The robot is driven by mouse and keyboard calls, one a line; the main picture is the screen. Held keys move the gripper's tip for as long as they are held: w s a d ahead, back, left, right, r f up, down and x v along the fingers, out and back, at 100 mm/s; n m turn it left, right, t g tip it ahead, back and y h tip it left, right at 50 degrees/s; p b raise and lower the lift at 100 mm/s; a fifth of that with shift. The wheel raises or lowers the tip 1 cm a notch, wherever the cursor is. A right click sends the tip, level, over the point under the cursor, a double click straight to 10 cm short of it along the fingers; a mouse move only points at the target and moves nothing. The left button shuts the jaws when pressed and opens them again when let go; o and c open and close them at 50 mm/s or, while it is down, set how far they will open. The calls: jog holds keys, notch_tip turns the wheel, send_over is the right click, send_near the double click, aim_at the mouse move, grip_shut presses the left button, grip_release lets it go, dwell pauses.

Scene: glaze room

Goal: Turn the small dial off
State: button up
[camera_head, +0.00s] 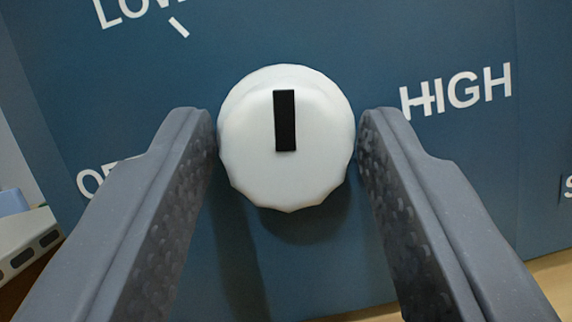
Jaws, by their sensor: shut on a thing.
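The small dial (310,170) is a white, scalloped knob on a blue panel, in the middle of the head camera view. A black pointer mark (285,120) on its face points up in the picture. Around it the panel carries a LOW label (135,8) at the upper left with a short white tick below it, a HIGH label (457,90) at the right, and an OFF label (92,181) at the left, partly hidden by a finger. My gripper (287,135) is shut on the dial, with one grey finger at each side of it.
The blue panel (420,30) fills most of the view. Part of another label (568,188) shows at the right edge. A pale slotted object (28,240) stands at the lower left. A light wood-coloured surface (553,272) shows below the panel.

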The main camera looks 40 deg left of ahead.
jog(key=n+g+y+b, duration=0.1)
jog(key=n, duration=0.2)
jog(key=n+g+y+b, duration=0.1)
jog(key=n, duration=0.2)
jog(key=n+g+y+b, duration=0.1)
jog(key=n, duration=0.2)
jog(key=shift+w+d+f+n+y+b, duration=0.2)
jog(key=shift+n+y+b, duration=0.1)
jog(key=shift+y+b, duration=0.1)
jog(key=n+g+b, duration=0.2)
jog(key=n, duration=0.2)
jog(key=n+g+y+b, duration=0.1)
jog(key=n+g+b, duration=0.1)
jog(key=n, duration=0.2)
jog(key=shift+n+y+b, duration=0.3)
jog(key=shift+b, duration=0.05)
jog(key=n+g+b, duration=0.2)
jog(key=n+b, duration=0.1)
jog(key=n, duration=0.2)
jog(key=shift+r, duration=0.15)
jog(key=shift+r+n+g+h+b, duration=0.2)
jog(key=shift+n+g+h+b, duration=0.45)
jog(key=shift+n+b, duration=0.9)
jog(key=shift+n, duration=0.25)
jog(key=o, duration=0.8)
jog(key=shift+w, duration=0.1)
jog(key=shift+d+r, duration=0.15)
